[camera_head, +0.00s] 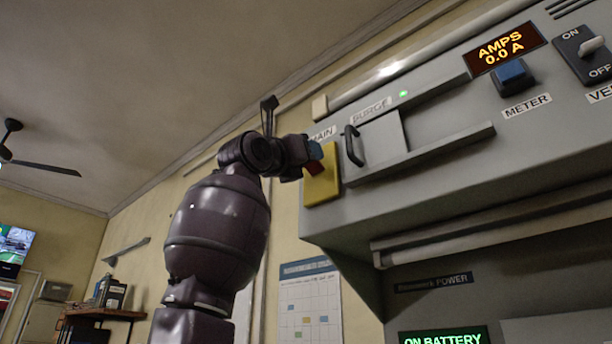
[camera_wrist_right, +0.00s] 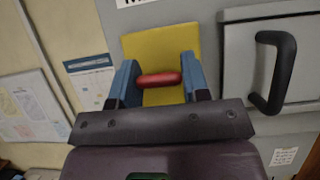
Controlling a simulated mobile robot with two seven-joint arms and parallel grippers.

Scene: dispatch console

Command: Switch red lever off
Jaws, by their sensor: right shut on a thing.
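The red lever (camera_wrist_right: 159,79) shows in the right wrist view as a short rounded bar in front of a yellow plate (camera_wrist_right: 146,45). The blue fingers of my right gripper (camera_wrist_right: 159,77) are shut on its two ends. In the head view the yellow plate (camera_head: 322,187) is at the left end of the grey console, under the MAIN label. My right gripper (camera_head: 314,158) reaches it there, with a bit of red showing at its tip. The fingers hide most of the lever in that view. My left gripper is not in view.
A sliding panel with a black handle (camera_head: 353,146) is just right of the yellow plate; the handle also shows in the wrist view (camera_wrist_right: 280,72). A blue METER button (camera_head: 511,76) and an ON/OFF switch (camera_head: 590,46) are further right. A wall calendar (camera_head: 309,305) hangs below.

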